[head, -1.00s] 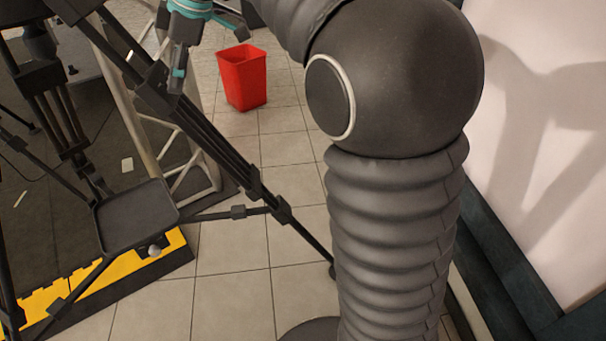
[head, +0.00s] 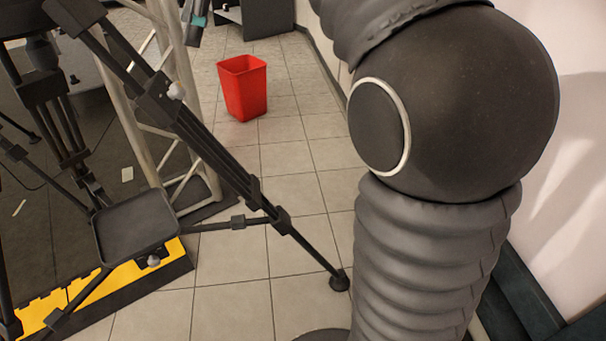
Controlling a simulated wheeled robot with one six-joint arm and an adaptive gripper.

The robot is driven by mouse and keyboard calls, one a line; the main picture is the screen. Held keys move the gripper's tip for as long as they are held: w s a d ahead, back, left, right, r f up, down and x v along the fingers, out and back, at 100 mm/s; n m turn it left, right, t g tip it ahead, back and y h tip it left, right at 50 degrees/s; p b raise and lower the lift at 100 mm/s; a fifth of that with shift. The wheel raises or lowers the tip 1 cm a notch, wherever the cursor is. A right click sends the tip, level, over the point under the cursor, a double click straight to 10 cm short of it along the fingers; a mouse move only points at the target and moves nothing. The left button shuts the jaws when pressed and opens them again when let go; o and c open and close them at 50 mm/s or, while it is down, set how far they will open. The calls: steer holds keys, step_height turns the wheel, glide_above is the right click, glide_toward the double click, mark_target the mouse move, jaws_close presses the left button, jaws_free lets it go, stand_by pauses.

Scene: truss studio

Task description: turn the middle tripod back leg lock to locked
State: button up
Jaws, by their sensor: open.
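The black tripod's leg (head: 215,154) slants from the upper left down to a round foot on the tiles. A dark clamp (head: 157,98) sits on its upper part, with a small pale lock knob (head: 176,91) on its right side. I cannot tell from its angle whether it is locked. My gripper (head: 195,20) shows only in part at the top edge, dark with a teal patch. It is open, above and to the right of the knob and apart from it. The rest of it is out of the picture.
A square black tray (head: 137,229) hangs among the tripod legs. A pale truss (head: 184,75) stands close behind the leg. A red bin (head: 243,88) stands on the tiled floor beyond. Free floor lies right of the leg.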

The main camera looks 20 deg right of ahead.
steer(key=s+d+f+m+h, duration=0.1)
steer(key=s+d+f+m, duration=0.2)
steer(key=s+f+m, duration=0.2)
steer(key=s+d+f+m+t+h, duration=0.1)
steer(key=s+d+f+m, duration=0.3)
steer(key=s+f, duration=0.4)
steer(key=s+d+f+m+t+h, duration=0.1)
steer(key=s+d+f+m, duration=0.2)
steer(key=s+f+m, duration=0.3)
steer(key=shift+s+d+f+m+h+p, duration=0.3)
steer(key=shift+s+f+m+h, duration=0.1)
steer(key=shift+s+f, duration=0.4)
steer(key=shift+r, duration=0.1)
steer(key=s+d+f+m, duration=0.1)
steer(key=s+f+m, duration=0.1)
steer(key=f, duration=0.3)
steer(key=shift+s+d+h, duration=0.15)
steer(key=shift+s+h, duration=0.15)
steer(key=shift+s, duration=0.5)
stand_by(0.8)
